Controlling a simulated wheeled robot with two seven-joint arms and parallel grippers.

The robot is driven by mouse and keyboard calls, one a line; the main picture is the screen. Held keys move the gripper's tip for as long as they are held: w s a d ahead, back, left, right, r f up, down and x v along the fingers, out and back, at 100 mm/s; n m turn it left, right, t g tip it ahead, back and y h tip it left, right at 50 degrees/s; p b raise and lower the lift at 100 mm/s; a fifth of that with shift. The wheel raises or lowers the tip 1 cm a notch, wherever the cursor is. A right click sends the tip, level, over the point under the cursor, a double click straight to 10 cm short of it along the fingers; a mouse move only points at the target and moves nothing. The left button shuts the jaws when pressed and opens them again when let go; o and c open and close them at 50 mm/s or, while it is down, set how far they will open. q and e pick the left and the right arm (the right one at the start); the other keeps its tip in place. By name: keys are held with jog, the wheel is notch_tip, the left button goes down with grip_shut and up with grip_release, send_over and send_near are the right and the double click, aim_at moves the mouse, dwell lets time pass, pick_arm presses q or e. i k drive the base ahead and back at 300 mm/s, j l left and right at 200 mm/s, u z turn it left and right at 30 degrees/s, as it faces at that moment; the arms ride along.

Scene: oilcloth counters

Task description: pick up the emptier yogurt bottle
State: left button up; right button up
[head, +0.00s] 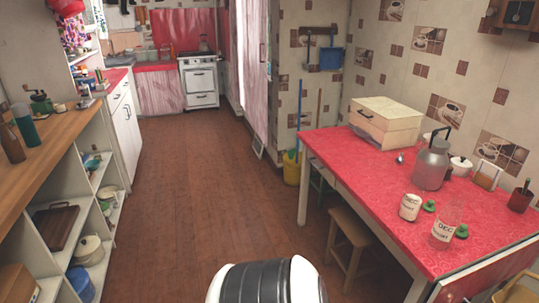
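Two labelled bottles stand upright on the red oilcloth table (350,160) at the right. The shorter-looking one (410,207) is whitish all over. The other, nearer bottle (447,222) is clear and see-through in its upper part, with a white label lower down; it looks the emptier, though its exact level is hard to tell. Two green lids or stoppers lie beside them, one by the whitish bottle (429,206) and one by the clear bottle (462,231). Neither of my grippers is in view.
Open shelves (85,190) line the left. The brown floor between is clear.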

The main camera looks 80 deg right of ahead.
aim_at(447, 224)
jog(key=z, duration=3.85)
